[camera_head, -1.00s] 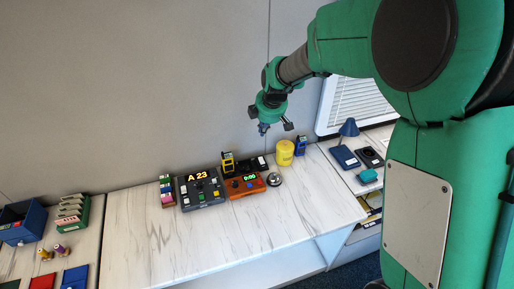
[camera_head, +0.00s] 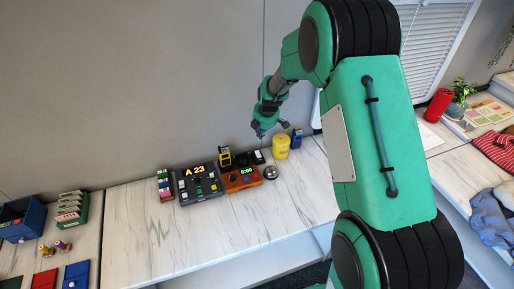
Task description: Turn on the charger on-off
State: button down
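No label reading charger is legible in this view. A small black-and-yellow device (camera_head: 225,157) stands upright at the back of the white marbled counter. A low black unit with a white part (camera_head: 256,157) sits to its right, and I cannot tell which of them is the charger. Any on-off switch is too small to make out. My gripper (camera_head: 260,132) hangs in the air above the back of the counter, over the black unit and left of the yellow canister. It appears to touch nothing. Its fingers are too small to show whether they are open or shut.
A dark console showing "A 23" (camera_head: 200,184), an orange box showing "0:00" (camera_head: 241,180) and a silver bell (camera_head: 270,173) stand in front. A yellow canister (camera_head: 281,147) and blue device (camera_head: 297,139) are at right. The counter's front (camera_head: 150,225) is clear.

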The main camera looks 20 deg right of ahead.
aim_at(257, 151)
jog(key=shift+f, duration=0.15)
jog(key=b+x, duration=0.2)
jog(key=x, duration=1.1)
jog(key=shift+w+f+b, duration=0.15)
jog(key=shift+f+b, duration=0.15)
jog(key=shift+b, duration=0.05)
jog(key=shift+w+f+p, duration=0.1)
jog(key=shift+w+p, duration=0.05)
jog(key=shift+p, duration=0.2)
jog(key=shift+w+f+g, duration=0.1)
jog(key=shift+g, duration=0.2)
jog(key=shift+w+f+p, duration=0.1)
jog(key=shift+f+p, duration=0.1)
jog(key=shift+p, duration=0.1)
jog(key=shift+s+r, duration=0.25)
jog(key=shift+s, duration=0.55)
